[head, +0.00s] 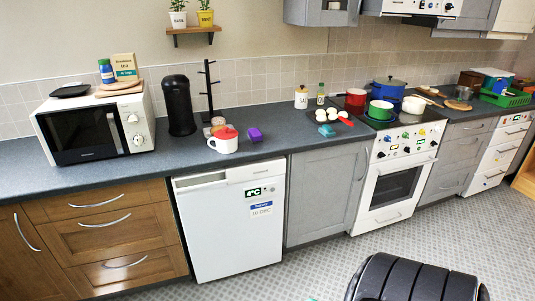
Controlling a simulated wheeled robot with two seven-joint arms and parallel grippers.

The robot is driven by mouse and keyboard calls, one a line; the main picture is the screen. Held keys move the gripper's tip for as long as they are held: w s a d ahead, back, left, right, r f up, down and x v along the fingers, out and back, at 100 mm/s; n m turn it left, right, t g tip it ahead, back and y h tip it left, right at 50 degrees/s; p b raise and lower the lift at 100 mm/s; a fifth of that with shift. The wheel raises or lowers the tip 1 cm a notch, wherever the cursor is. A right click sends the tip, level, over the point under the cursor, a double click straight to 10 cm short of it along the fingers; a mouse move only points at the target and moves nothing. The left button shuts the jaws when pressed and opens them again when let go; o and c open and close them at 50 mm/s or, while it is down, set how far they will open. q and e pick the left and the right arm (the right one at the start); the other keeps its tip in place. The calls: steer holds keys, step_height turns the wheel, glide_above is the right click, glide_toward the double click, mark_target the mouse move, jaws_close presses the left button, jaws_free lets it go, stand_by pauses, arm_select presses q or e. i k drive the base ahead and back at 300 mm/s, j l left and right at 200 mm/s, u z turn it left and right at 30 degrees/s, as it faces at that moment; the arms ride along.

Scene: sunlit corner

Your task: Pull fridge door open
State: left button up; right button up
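The fridge (225,235) is a white under-counter unit at the middle left, between wooden drawers and a grey cupboard. Its door looks shut, flush with the units beside it. A small display reading 4°C and a blue-and-white label are on the upper right of the door. A strip with a recessed grip runs along the top edge. Neither of my grippers shows in the head view.
The dark worktop (270,133) above holds a microwave (97,126), a white mug (224,143) and a purple block. A white oven (395,185) stands further right. The patterned floor (310,265) before the fridge looks clear; a black ribbed shape fills the bottom right.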

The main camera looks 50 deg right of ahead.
mark_target(231, 226)
steer(key=z, duration=1.35)
